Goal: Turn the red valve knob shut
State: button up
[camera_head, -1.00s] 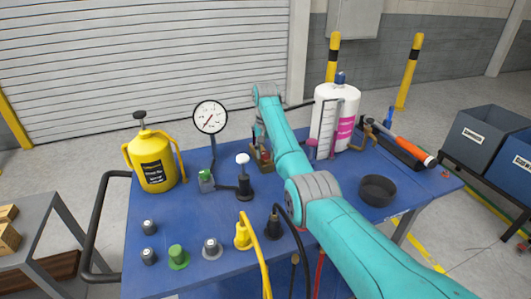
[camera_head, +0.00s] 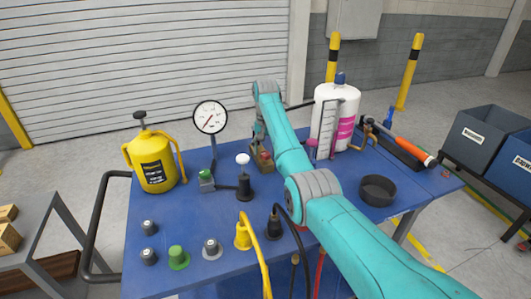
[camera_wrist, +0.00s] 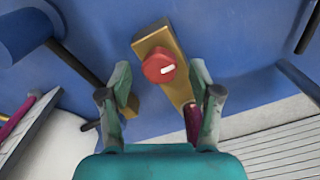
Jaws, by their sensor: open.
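The red valve knob (camera_wrist: 159,67) is round with a white mark on its face. It sits on a brass-coloured valve body (camera_wrist: 180,92) on the blue table. My gripper (camera_wrist: 160,82) is open in the wrist view, one finger on each side of the knob, with gaps between fingers and knob. The knob is not gripped. In the head view my gripper (camera_head: 260,134) points down just above the valve body (camera_head: 264,160), behind my forearm. I cannot make out the knob's face there.
A pressure gauge (camera_head: 210,117) and a black post with a white cap (camera_head: 244,180) stand left of the valve. A white bottle (camera_head: 334,118) stands to the right. A yellow can (camera_head: 154,162) is at far left, and a dark bowl (camera_head: 377,190) at right.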

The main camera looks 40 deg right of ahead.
aim_at(266, 153)
notch_tip(266, 153, up, 6)
jog(key=shift+r, duration=0.1)
dwell(0.7)
